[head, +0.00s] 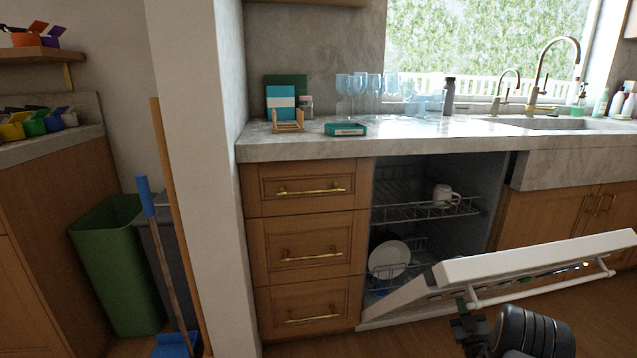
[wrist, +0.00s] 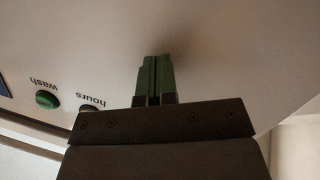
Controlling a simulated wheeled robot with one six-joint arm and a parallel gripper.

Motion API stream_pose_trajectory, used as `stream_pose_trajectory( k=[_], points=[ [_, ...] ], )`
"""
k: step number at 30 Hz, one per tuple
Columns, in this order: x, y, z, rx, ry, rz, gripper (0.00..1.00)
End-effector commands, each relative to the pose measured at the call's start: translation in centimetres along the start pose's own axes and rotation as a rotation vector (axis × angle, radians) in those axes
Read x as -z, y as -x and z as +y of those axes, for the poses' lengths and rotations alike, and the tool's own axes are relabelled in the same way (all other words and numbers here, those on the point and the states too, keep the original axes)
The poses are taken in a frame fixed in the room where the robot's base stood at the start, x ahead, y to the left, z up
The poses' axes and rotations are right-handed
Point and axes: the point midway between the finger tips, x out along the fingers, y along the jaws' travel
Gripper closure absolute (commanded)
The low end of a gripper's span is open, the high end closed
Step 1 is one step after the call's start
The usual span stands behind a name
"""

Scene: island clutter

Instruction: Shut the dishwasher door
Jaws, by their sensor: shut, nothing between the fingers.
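The dishwasher door (head: 540,258) is white and hangs partly open, tilted outward at the front of the dishwasher opening, with a bar handle (head: 540,288) along its outer face. My gripper (head: 468,301) is at the left end of the door, by the outer face near the handle's left end. In the wrist view, my gripper's (wrist: 155,80) green fingers are shut with nothing between them, close against or just in front of the white door panel (wrist: 215,45). Whether they touch it I cannot tell. A green button (wrist: 47,100) marked "wash" shows on the panel.
Inside the dishwasher, the upper rack (head: 425,211) holds a white mug (head: 445,195) and the lower rack holds a white plate (head: 389,259). Wooden drawers (head: 310,250) stand left of the opening. Glasses (head: 360,88) stand on the counter (head: 420,138). A green bin (head: 110,265) and broom (head: 165,250) are at left.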

Motion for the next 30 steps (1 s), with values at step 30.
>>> stream_pose_trajectory(
  k=[30],
  points=[
    [0.7,-1.6,0.0,0.002,0.001,0.005,1.00]
  ],
)
